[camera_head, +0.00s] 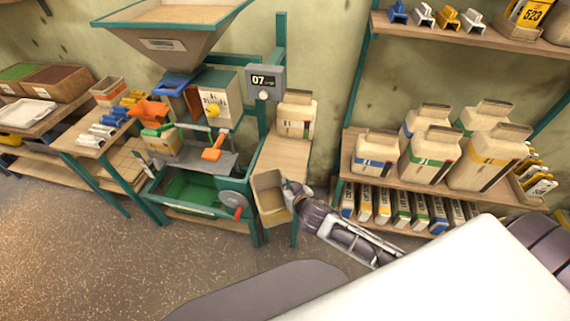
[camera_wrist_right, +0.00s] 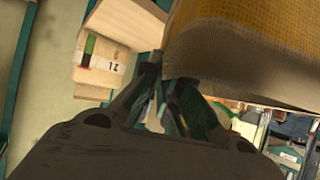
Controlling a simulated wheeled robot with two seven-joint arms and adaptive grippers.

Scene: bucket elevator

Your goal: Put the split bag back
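An open-topped tan container (camera_head: 268,198) hangs in front of the small side table; I cannot tell whether it is the split bag. My right gripper (camera_head: 292,193) is at its right side and looks shut on its edge. In the right wrist view, the container's woven yellow-tan side (camera_wrist_right: 250,60) fills the upper right, and my fingertips (camera_wrist_right: 168,85) meet its lower corner. A tan bag with a label (camera_head: 295,115) stands upright on the side table; it also shows in the right wrist view (camera_wrist_right: 105,55). My left gripper is out of view.
The side table (camera_head: 283,158) has bare wood in front of its bag. A green-framed machine with a hopper (camera_head: 175,35) stands left of it. Shelves at right hold several bags (camera_head: 430,150) and a row of packets (camera_head: 400,207). The floor (camera_head: 90,240) is open at left.

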